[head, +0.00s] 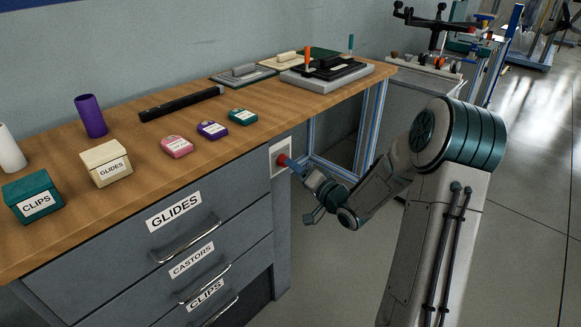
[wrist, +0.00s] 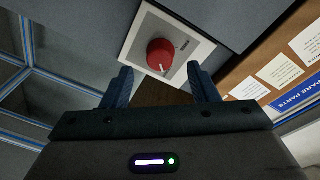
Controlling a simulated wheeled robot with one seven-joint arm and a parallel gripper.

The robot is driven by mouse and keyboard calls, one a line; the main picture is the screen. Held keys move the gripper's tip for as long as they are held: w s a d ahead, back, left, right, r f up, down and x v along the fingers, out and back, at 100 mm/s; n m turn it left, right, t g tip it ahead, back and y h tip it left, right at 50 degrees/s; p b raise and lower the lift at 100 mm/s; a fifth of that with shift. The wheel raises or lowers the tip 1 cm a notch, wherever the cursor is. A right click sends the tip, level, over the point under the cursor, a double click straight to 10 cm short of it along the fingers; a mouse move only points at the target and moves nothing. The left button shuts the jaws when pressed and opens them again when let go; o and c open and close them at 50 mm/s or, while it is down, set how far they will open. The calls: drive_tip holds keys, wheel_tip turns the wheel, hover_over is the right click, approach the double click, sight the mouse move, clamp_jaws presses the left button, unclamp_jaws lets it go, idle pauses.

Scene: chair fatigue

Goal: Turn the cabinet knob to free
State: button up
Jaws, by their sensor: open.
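The cabinet knob (wrist: 160,54) is red and round, on a white plate (wrist: 185,35) fixed to the grey cabinet. In the head view the knob (head: 284,160) shows at the cabinet's right end, just below the worktop edge. My gripper (wrist: 160,82) is open, with one finger to each side below the knob in the wrist view. The knob is ahead of the fingertips, and nothing is seen between the fingers. In the head view my gripper (head: 300,168) is close to the knob and its fingertips are partly hidden. The label on the plate is too small to read.
The wooden worktop (head: 130,205) carries a teal CLIPS box (head: 33,197), a GLIDES box (head: 105,165), a purple cylinder (head: 91,116) and several small tagged blocks. Drawers with handles (head: 187,240) front the cabinet. The floor (head: 530,200) at right is clear.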

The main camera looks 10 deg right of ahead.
drive_tip(key=x, duration=0.3)
drive_tip(key=shift+w+a, duration=0.25)
drive_tip(key=shift+w, duration=0.1)
drive_tip(key=c, duration=1)
drive_tip(key=shift+o, duration=0.2)
